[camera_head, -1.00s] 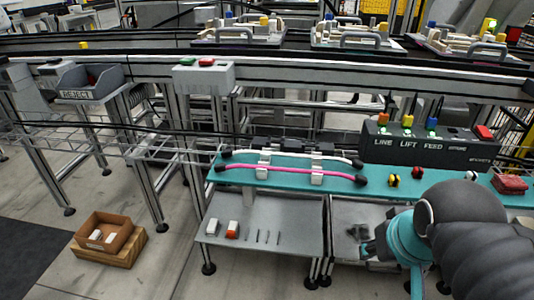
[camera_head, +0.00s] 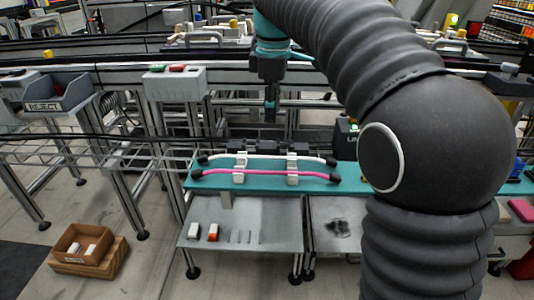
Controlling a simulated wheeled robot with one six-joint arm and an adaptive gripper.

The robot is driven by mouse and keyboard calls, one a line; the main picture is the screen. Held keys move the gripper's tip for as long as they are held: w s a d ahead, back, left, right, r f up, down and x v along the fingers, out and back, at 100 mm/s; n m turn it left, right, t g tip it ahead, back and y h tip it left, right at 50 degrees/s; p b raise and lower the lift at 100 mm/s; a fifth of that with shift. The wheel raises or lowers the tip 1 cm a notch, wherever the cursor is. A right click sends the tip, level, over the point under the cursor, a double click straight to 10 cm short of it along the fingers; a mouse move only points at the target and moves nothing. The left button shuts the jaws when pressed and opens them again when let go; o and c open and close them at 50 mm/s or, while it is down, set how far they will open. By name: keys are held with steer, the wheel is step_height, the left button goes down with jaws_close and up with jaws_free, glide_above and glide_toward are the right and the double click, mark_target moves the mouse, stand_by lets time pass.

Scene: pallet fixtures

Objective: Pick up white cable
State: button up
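The white cable (camera_head: 263,156) lies along the back of the teal shelf (camera_head: 220,183), with dark ends and pale clips at two points along it. A pink cable (camera_head: 263,172) runs parallel just in front of it. My gripper (camera_head: 270,115) points down above and behind the white cable, apart from it. It is seen edge-on and small, so its opening is unclear. My dark ribbed arm covers the right part of the shelf.
A conveyor with fixture pallets runs behind. A grey box with red and green buttons (camera_head: 175,83) stands at its edge. A reject bin (camera_head: 58,95) is at left. A grey tray (camera_head: 270,240) with small parts sits below the shelf; a brown box (camera_head: 82,250) is on the floor.

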steer(key=w+a+n, duration=0.1)
steer(key=w+a, duration=0.1)
glide_above(267, 156)
steer(key=f, duration=0.8)
steer(key=shift+s+a+f, duration=0.2)
steer(key=shift+a+f, duration=0.1)
steer(key=shift+a, duration=0.05)
steer(key=shift+w+d+f+b, duration=0.15)
steer(key=shift+f+b, duration=0.1)
steer(key=shift+f, duration=1.1)
steer(key=shift+w+d+f+b, duration=0.15)
steer(key=shift+f+b, duration=0.1)
steer(key=shift+f, duration=1.05)
steer(key=shift+s, duration=0.1)
jaws_close()
